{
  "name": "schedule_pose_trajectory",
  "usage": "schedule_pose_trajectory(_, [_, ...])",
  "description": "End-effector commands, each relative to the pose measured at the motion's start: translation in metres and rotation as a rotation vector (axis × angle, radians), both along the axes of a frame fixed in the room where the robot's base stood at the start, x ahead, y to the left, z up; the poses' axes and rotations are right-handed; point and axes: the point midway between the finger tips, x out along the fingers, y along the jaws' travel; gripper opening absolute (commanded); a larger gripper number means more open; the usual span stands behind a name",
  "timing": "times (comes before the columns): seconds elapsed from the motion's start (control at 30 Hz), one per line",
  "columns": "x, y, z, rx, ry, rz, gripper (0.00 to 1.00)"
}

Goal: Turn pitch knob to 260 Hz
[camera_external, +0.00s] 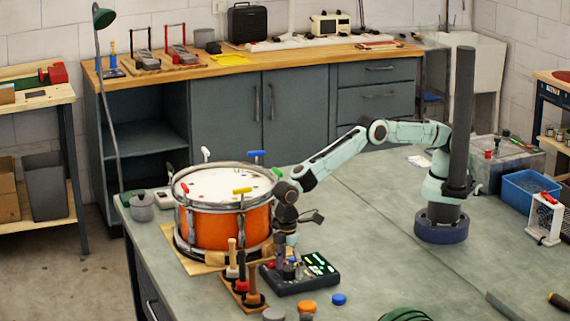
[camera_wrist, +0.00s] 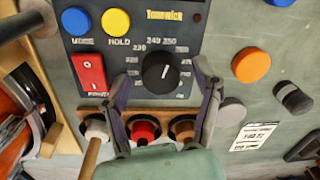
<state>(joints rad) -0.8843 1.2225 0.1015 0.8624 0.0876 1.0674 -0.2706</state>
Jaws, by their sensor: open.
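The black pitch knob (camera_wrist: 161,72) sits on the dark tuner box (camera_wrist: 218,30), which also shows in the external view (camera_external: 322,270) at the front of the bench. Printed numbers ring the knob; 230, 240 and 250 are legible along its top left and top. The 260 mark cannot be made out. A short white pointer line on the knob points roughly up, slightly right. My gripper (camera_wrist: 163,78) is open, pointing down, with one finger on each side of the knob. Small gaps seem to show; contact cannot be told. In the external view my gripper (camera_external: 288,262) hides the knob.
The tuner box has a red power switch (camera_wrist: 89,73), a blue button (camera_wrist: 76,21) and a yellow button (camera_wrist: 116,22). A wooden rack of handled tools (camera_external: 240,292) stands close by. The orange drum (camera_external: 222,230) is behind left. Orange (camera_external: 307,307) and blue (camera_external: 339,299) caps lie in front.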

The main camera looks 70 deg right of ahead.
Motion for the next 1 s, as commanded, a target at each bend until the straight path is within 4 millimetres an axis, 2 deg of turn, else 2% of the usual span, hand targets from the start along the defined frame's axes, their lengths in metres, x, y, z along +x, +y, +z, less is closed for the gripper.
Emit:
schedule_pose_trajectory(0.2, [0.0, 0.0001, -0.0006, 0.001, 0.0, 0.0, 0.64])
schedule_pose_trajectory(0.27, [0.0001, 0.0001, -0.0005, 0.001, 0.0, 0.0, 0.48])
schedule_pose_trajectory(0.4, [0.0001, 0.0, -0.0005, 0.0, 0.0, 0.0, 0.04])
schedule_pose_trajectory(0.43, [0.0002, -0.0001, -0.0005, 0.0, 0.0, 0.0, 0.01])
schedule_pose_trajectory(0.73, [0.0001, -0.0003, -0.0009, 0.0, 0.0, -0.025, 0.01])
schedule_pose_trajectory(1.0, [0.0, -0.0006, -0.0009, 0.0, 0.0, -0.166, 0.01])
